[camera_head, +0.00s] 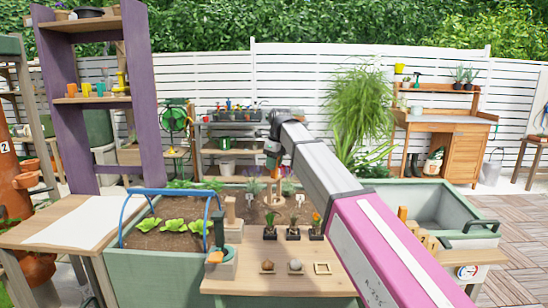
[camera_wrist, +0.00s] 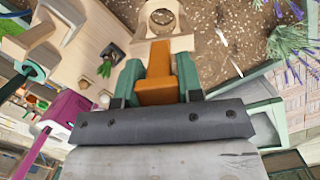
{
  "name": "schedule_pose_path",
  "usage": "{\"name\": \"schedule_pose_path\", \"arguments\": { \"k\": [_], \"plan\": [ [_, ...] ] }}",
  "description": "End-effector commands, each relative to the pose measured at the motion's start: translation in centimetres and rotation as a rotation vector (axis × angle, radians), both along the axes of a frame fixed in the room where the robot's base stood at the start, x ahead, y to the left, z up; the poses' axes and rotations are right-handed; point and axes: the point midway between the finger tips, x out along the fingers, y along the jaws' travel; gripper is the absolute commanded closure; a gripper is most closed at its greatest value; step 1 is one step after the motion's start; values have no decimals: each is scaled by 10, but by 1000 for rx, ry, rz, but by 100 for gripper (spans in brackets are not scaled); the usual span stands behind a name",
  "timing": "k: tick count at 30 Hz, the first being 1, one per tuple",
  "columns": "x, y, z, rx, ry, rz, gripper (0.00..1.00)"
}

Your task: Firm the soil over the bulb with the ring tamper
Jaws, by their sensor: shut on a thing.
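My gripper (camera_head: 272,158) is in the middle of the head view, pointing down over the soil bed (camera_head: 250,208) behind the front table. In the wrist view its green fingers (camera_wrist: 159,68) are shut on the orange-brown handle of the ring tamper (camera_wrist: 180,42). The tamper's pale wooden end has a round opening and shows beyond the fingertips, over brown soil (camera_wrist: 220,45). I cannot tell whether the ring touches the soil. No bulb shows in the soil.
The front table (camera_head: 245,283) holds a brown bulb (camera_head: 267,266), a pale round thing (camera_head: 295,266), a small wooden frame (camera_head: 322,268) and three potted plants (camera_head: 293,233). Wooden tools stand at its left. A planter (camera_head: 150,270) with a blue hoop is further left. Lavender (camera_wrist: 290,40) grows near the tamper.

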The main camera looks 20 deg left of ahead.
Motion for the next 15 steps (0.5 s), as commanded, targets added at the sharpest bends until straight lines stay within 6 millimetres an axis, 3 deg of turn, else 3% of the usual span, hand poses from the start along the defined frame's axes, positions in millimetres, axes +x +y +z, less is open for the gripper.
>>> {"name": "schedule_pose_path", "arguments": {
  "k": [15],
  "plan": [
    [0, 0, -48, 0, 0, 0, 89]
  ]
}}
